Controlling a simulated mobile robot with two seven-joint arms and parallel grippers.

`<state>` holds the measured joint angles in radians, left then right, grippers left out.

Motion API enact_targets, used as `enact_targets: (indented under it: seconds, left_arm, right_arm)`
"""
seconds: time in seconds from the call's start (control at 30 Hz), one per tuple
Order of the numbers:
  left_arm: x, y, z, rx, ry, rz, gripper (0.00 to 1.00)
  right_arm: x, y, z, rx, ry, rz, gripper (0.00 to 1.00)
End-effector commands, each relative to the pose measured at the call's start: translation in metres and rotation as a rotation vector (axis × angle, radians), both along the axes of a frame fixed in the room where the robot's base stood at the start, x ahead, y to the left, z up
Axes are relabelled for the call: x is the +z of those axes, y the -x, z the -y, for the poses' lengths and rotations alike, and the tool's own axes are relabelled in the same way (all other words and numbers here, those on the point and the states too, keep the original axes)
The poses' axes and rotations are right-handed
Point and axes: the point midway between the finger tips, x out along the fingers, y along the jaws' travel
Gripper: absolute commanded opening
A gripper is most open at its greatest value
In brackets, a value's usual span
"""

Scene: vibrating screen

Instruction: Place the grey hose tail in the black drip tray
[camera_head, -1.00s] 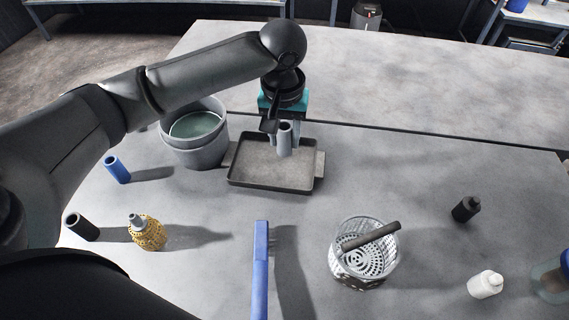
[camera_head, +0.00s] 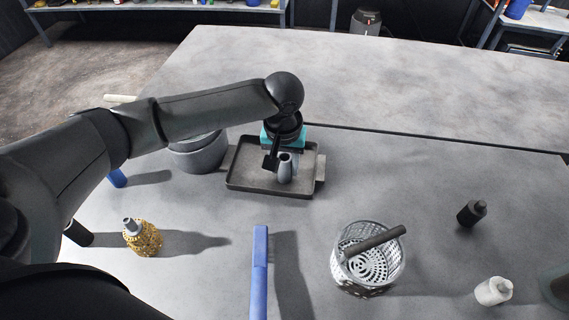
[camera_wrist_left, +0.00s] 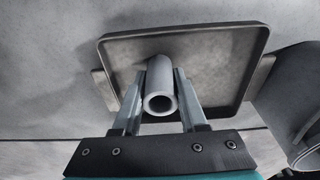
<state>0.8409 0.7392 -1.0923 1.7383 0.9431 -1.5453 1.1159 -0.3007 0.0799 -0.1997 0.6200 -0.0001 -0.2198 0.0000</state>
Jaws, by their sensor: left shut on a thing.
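The grey hose tail (camera_head: 285,168) is a short hollow tube. My left gripper (camera_head: 284,164) is shut on it and holds it over the black drip tray (camera_head: 238,184). In the left wrist view the hose tail (camera_wrist_left: 160,88) sits between the two fingers of the gripper (camera_wrist_left: 160,98), its open end facing the camera. The shallow tray (camera_wrist_left: 262,52) lies behind it in that view. I cannot tell whether the hose tail touches the tray floor. My right gripper is not in view.
A grey bucket (camera_head: 203,155) stands just left of the tray, partly behind my arm.

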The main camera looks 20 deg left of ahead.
Motion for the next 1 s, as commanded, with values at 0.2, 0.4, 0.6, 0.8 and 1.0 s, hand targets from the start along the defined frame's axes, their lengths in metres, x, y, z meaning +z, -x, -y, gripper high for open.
enact_targets:
  seconds: [0.2, 0.4, 0.6, 0.8, 1.0]
  left_arm:
    - [-0.001, 0.000, 0.000, 0.000, 0.000, -0.001, 0.61]
    - [-0.001, 0.000, 0.000, 0.000, 0.000, 0.000, 0.72]
    - [0.001, 0.000, 0.000, 0.000, 0.000, 0.001, 0.72]
    - [0.032, 0.002, 0.001, -0.001, 0.002, 0.004, 0.72]
    - [0.077, 0.007, 0.003, 0.000, 0.002, 0.004, 0.72]
  right_arm:
    - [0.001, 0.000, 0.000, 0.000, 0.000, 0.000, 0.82]
    - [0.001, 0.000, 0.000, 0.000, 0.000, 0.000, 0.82]
    - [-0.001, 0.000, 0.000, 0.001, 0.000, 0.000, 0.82]
    - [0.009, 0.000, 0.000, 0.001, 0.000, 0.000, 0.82]
    - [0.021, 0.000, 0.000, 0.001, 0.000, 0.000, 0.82]
